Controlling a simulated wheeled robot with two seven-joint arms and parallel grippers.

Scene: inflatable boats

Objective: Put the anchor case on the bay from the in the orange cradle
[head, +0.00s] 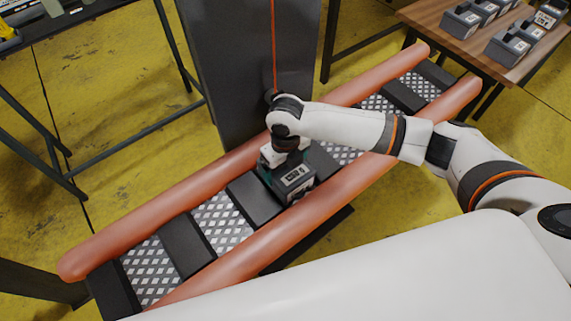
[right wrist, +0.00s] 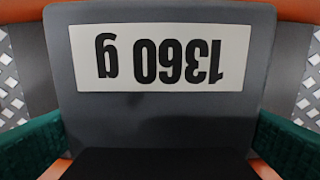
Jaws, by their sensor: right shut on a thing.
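The anchor case is a grey case (head: 297,183) with a white label, which reads "1360 g" upside down in the right wrist view (right wrist: 160,115). My right gripper (head: 287,160) is shut on it from above. Green finger pads show on both sides of the case in the right wrist view. The case is between the two orange tubes (head: 160,220) of the long boat frame, at or just above a dark bay (head: 255,198). I cannot tell whether it touches the bay. Its underside is hidden. My left gripper is not in view.
Dark bays alternate with diamond-patterned metal plates (head: 222,222) along the frame. A dark grey column (head: 235,70) stands right behind it. A wooden table (head: 440,42) at the upper right holds several similar grey cases (head: 507,48). A dark table stands at the upper left.

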